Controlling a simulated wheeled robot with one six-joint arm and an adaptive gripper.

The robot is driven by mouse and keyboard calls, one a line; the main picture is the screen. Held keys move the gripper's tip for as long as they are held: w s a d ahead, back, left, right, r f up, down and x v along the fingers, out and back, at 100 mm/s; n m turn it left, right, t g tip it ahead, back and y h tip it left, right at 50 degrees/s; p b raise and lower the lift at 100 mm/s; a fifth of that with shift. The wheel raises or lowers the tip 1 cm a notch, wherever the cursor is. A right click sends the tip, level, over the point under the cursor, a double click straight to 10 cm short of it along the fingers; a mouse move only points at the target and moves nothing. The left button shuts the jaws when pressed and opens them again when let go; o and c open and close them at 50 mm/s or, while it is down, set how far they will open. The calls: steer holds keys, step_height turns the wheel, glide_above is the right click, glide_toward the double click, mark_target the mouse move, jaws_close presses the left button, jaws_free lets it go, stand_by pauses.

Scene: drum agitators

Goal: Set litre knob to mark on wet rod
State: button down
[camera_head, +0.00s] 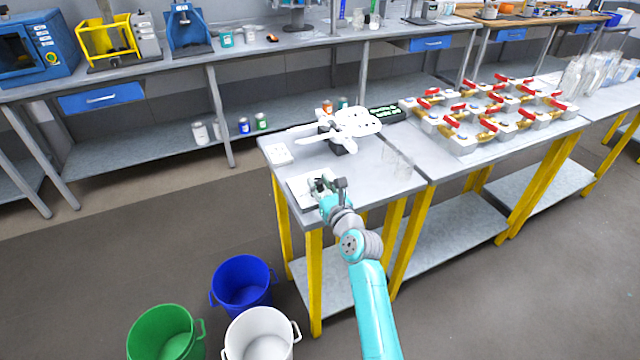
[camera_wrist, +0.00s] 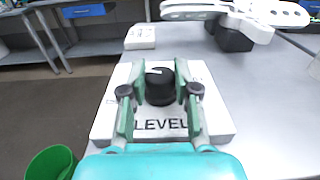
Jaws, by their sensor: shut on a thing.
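A black round knob (camera_wrist: 160,86) with a white pointer line sits on a white box (camera_wrist: 213,118) marked "LEVEL" in the wrist view. The pointer is toward the upper left of the knob. My gripper (camera_wrist: 156,92) is shut on the knob, one finger on each side. In the head view the white box (camera_head: 300,190) lies at the front left of the near table, and my gripper (camera_head: 325,184) hides most of the knob. I cannot make out a rod with a wet mark in either view.
A white paddle-like device (camera_head: 345,125) on a dark base stands behind the box. A small white block (camera_head: 278,154) lies at the table's left edge. Clear glassware (camera_head: 398,162) is to the right. Valves with red handles (camera_head: 490,112) fill the adjoining table. Buckets (camera_head: 243,284) stand on the floor.

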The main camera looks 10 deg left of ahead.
steer(key=shift+m+t+h, duration=0.7)
steer(key=shift+m+h, duration=0.2)
steer(key=shift+h, duration=0.3)
steer(key=c, duration=0.8)
jaws_free()
steer(key=shift+c, duration=0.2)
steer(key=shift+s, duration=0.15)
steer(key=v, duration=1.2)
